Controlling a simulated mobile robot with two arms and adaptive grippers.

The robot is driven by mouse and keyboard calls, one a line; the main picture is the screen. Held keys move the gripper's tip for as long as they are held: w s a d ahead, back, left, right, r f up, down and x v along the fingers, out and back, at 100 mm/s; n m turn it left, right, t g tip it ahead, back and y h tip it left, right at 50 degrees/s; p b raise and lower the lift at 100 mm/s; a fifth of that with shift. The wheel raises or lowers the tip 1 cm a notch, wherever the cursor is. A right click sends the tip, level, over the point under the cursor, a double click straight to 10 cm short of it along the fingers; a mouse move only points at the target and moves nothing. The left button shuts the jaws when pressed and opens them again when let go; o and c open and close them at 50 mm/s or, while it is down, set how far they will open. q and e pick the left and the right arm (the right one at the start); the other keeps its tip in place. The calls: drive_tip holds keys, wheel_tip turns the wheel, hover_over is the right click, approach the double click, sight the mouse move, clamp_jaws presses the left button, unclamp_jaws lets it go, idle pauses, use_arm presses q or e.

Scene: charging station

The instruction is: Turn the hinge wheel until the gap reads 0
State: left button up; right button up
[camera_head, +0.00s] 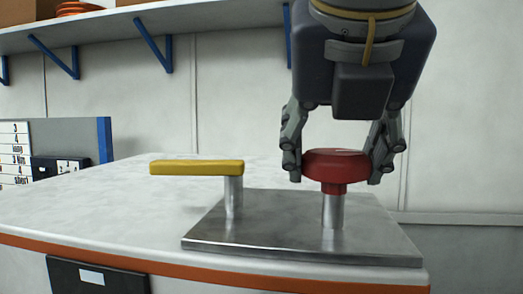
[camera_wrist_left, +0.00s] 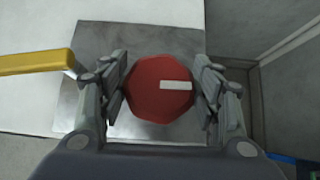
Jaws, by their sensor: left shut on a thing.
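The red hinge wheel (camera_head: 335,165) sits on a silver post (camera_head: 333,211) on a metal plate (camera_head: 280,241). A yellow bar (camera_head: 197,167) on a second post (camera_head: 234,197) points left, away from the wheel. My left gripper (camera_head: 337,166) comes down from above and is shut on the wheel, one finger on each side. In the left wrist view the red wheel (camera_wrist_left: 159,88) lies between the fingers, with a white mark (camera_wrist_left: 176,85) on its right part. The yellow bar (camera_wrist_left: 36,62) shows at the left there. No gap reading is legible. My right gripper is not in view.
The plate rests on a white table (camera_head: 110,205) with an orange edge (camera_head: 140,261). The table is bare left of the plate. A wall shelf (camera_head: 180,20) with blue brackets is above. A board with labels (camera_head: 15,155) stands at the left.

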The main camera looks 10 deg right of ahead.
use_arm(q)
drive_tip(key=shift+f+m+h+b, duration=0.15)
drive_tip(key=shift+m+h+b, duration=0.15)
drive_tip(key=shift+m+b, duration=0.15)
drive_tip(key=shift+m+g+h+b, duration=0.4)
drive_tip(key=shift+m+h+b, duration=0.35)
drive_tip(key=shift+m, duration=0.3)
drive_tip(key=shift+w+m+g+h, duration=0.1)
drive_tip(key=shift+m+g+h, duration=0.4)
drive_tip(key=shift+m, duration=0.4)
drive_tip(key=shift+m+g+h, duration=0.4)
drive_tip(key=shift+m+h, duration=0.25)
drive_tip(key=shift+m, duration=0.25)
drive_tip(key=m, duration=0.1)
drive_tip(key=m+g+h+p, duration=0.1)
drive_tip(key=m+g, duration=0.1)
drive_tip(key=shift+r+m+p, duration=0.25)
drive_tip(key=shift+m+p, duration=0.05)
drive_tip(key=shift+p, duration=0.05)
drive_tip(key=shift+m+g+h+p, duration=0.6)
drive_tip(key=shift+m+g+p, duration=0.95)
drive_tip(key=shift+m, duration=0.35)
drive_tip(key=shift+f, duration=0.1)
